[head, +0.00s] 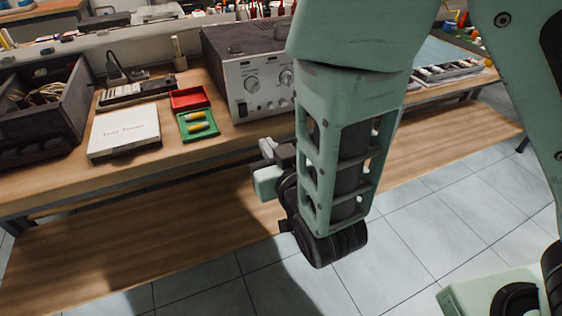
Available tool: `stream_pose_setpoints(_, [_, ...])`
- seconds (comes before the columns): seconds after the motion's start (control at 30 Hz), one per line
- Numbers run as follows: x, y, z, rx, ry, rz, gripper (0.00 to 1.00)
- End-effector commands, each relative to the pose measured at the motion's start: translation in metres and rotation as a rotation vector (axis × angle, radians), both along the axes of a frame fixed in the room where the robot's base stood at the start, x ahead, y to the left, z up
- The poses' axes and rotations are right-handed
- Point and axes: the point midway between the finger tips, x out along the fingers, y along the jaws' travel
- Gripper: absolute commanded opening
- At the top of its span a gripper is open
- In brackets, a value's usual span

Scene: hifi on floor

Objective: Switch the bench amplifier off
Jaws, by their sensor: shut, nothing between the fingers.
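The bench amplifier (243,78) is a dark box with a silver front panel that carries knobs and small controls. It stands on the wooden bench near the top middle of the head view, and my arm hides its right part. I cannot tell from here which control is the power switch or how it is set. My gripper (263,165) is shut and empty. It is below and in front of the amplifier, near the bench's front edge, apart from the panel. Its fingertips are small and partly hidden in this view.
Left of the amplifier are a green tray (185,133) with yellow cylinders, a red tray (189,91), a white box (100,135), a power strip (136,89) and a dark crate (74,120) with cables. A lower wooden shelf (130,245) runs under the bench. Tiled floor is open in front.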

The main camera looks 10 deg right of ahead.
Motion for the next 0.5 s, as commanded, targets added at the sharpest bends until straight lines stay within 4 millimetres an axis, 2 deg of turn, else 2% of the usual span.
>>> stream_pose_setpoints(0.03, [-0.003,-0.001,0.008,-0.006,0.005,-0.002,0.00])
stream_pose_setpoints(0.5, [-0.041,-0.012,0.011,-0.005,0.004,-0.003,0.00])
